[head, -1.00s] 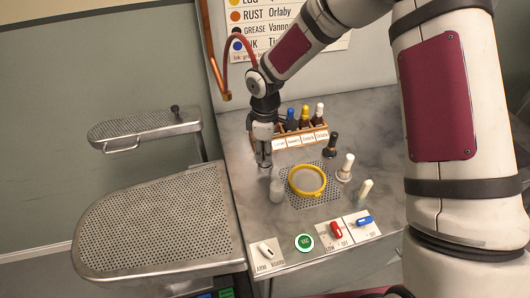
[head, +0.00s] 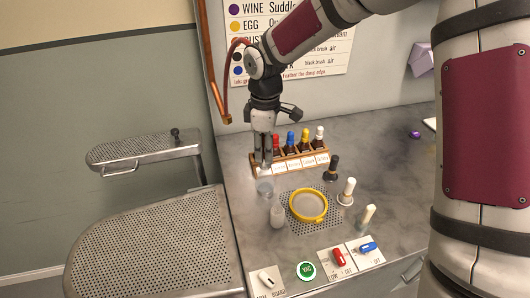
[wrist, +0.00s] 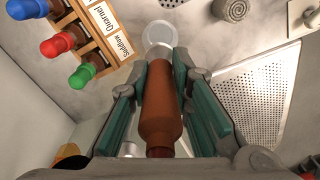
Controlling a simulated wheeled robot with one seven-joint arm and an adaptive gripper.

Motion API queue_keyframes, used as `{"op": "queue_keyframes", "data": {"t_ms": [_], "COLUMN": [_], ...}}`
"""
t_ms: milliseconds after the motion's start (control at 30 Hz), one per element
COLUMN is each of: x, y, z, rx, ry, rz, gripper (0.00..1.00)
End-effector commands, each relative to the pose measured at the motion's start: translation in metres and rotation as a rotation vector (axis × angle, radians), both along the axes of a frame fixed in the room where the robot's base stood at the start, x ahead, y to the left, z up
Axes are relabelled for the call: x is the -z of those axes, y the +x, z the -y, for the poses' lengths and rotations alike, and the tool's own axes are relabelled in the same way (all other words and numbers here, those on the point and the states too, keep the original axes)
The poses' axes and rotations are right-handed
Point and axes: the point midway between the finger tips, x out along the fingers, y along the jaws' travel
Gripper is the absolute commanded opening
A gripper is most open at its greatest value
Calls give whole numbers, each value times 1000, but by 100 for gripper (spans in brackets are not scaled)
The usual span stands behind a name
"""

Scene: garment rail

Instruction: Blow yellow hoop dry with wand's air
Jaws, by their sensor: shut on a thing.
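The yellow hoop (head: 309,221) lies flat around a grey disc on the perforated patch of the worktop in the head view. My gripper (head: 264,165) points down left of and behind the hoop, in front of the bottle rack. In the wrist view my gripper (wrist: 163,85) is shut on a brown bottle-shaped thing (wrist: 160,105), whose far end is pale. A red hose (head: 229,60) hangs with a copper end (head: 225,118) at the back left; I cannot tell for sure that this is the wand. The hoop is out of the wrist view.
A rack (head: 300,163) holds several coloured-capped bottles. A clear dish (head: 265,188) and a pale cylinder (head: 277,215) stand left of the hoop; upright brushes (head: 347,190) stand right. Front controls include a green button (head: 306,270), red switch (head: 338,257) and blue switch (head: 368,247). Perforated boards (head: 150,240) lie left.

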Motion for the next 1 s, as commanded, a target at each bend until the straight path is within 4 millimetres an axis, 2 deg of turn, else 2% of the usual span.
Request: {"op": "queue_keyframes", "data": {"t_ms": [133,233,500,633,767,1000], "x": [0,-1,-5,-6,-4,15], "y": [-2,-11,-50,-64,-68,-66], "z": [3,16,82,106,116,117], "rx": [0,0,-4,-1,0,-1], "ry": [-1,0,2,1,-1,0], "rz": [-1,-7,-11,-5,-1,-2], "gripper": [0,0,0,0,0,0]}}
